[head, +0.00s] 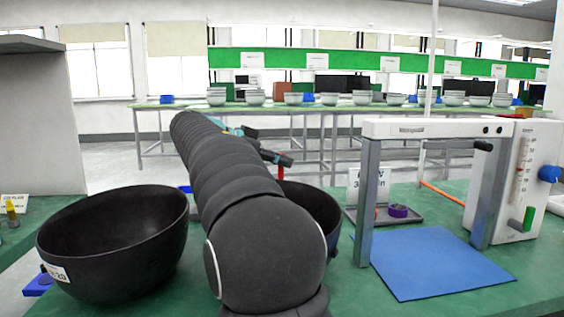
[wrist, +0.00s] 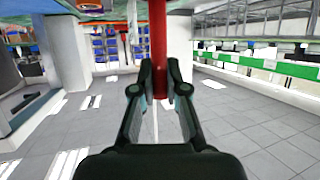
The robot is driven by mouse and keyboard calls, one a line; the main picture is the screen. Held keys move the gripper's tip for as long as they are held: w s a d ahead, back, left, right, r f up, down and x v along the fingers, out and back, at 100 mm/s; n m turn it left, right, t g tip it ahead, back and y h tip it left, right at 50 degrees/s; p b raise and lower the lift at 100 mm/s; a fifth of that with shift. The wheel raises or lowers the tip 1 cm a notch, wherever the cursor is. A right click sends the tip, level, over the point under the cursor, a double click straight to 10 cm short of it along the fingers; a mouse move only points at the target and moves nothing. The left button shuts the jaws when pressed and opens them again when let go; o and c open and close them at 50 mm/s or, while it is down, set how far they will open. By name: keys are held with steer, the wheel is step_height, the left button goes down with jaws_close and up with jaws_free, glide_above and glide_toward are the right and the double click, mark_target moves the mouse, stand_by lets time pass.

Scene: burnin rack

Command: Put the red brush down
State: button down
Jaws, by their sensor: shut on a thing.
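The red brush (wrist: 158,35) is in my gripper (wrist: 160,80), its red handle running up between the fingertips and out of the top of the wrist view. In the head view my gripper (head: 277,158) is beyond my arm, above the rear black bowl (head: 318,208). A short piece of the red brush (head: 281,172) shows just under the fingers, and its lower part is hidden by my arm and the bowl. I cannot tell whether the brush touches the bowl.
A large black bowl (head: 70,262) stands at the left of the green table (head: 345,300). On the right are a blue mat (head: 435,265), a grey frame (head: 367,205), a tray (head: 410,220) with a purple ring (head: 398,211), and a white gauge panel (head: 520,180).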

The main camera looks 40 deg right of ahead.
steer(key=shift+f, duration=0.2)
steer(key=c, duration=1.2)
jaws_free()
steer(key=shift+r, duration=0.1)
steer(key=p+v, duration=0.3)
steer(key=v, duration=0.9)
steer(key=shift+p, duration=0.3)
steer(key=shift+r, duration=0.1)
